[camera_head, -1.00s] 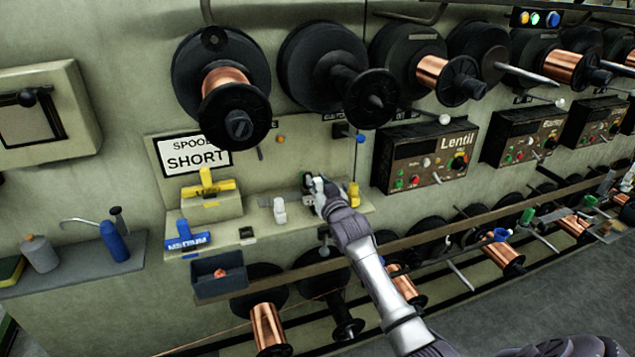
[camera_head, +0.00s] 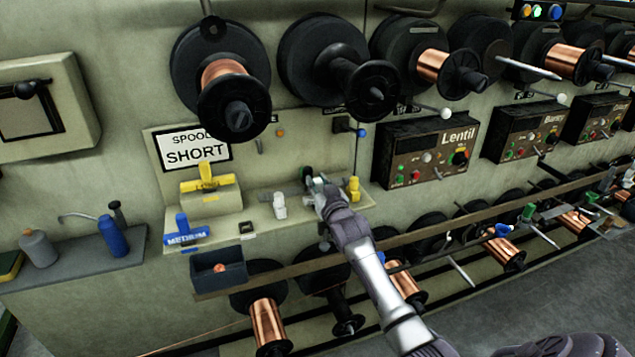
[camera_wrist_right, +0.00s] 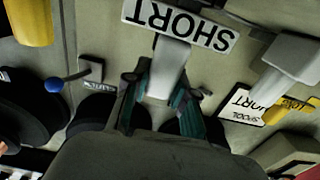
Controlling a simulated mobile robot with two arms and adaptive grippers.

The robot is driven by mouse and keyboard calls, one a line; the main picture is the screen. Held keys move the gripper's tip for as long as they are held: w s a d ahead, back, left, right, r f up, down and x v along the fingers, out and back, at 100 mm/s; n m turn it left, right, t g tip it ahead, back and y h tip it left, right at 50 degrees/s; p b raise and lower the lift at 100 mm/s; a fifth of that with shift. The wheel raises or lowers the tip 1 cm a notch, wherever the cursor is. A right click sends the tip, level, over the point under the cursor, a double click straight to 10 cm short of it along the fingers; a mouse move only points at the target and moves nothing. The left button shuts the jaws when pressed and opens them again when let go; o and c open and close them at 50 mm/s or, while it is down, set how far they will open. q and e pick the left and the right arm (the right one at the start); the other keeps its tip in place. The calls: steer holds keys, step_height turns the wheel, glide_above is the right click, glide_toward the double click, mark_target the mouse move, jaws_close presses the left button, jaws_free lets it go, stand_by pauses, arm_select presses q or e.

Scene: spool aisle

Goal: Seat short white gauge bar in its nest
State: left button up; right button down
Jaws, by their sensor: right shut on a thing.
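The short white gauge bar (camera_wrist_right: 180,22) shows in the right wrist view, its white face lettered SHORT and its pale stem running down between my fingers. My right gripper (camera_wrist_right: 158,98) is shut on that stem. In the head view my right gripper (camera_head: 313,183) is over the right part of the pale shelf, where the bar is mostly hidden or too small to make out. A small black fitting (camera_head: 247,228) with a white label sits on the shelf further left; I cannot tell for sure that it is the nest. My left gripper is not in view.
A yellow T-shaped gauge (camera_head: 209,184) rests on a raised block and a blue MEDIUM gauge (camera_head: 184,232) stands left. A white upright piece (camera_head: 280,206) and a yellow piece (camera_head: 354,190) flank my gripper. A dark bin (camera_head: 219,276) hangs below; spools overhang above.

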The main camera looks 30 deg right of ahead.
steer(key=shift+f, duration=0.25)
steer(key=c, duration=0.9)
jaws_free()
steer(key=shift+o, duration=0.2)
steer(key=v, duration=1.2)
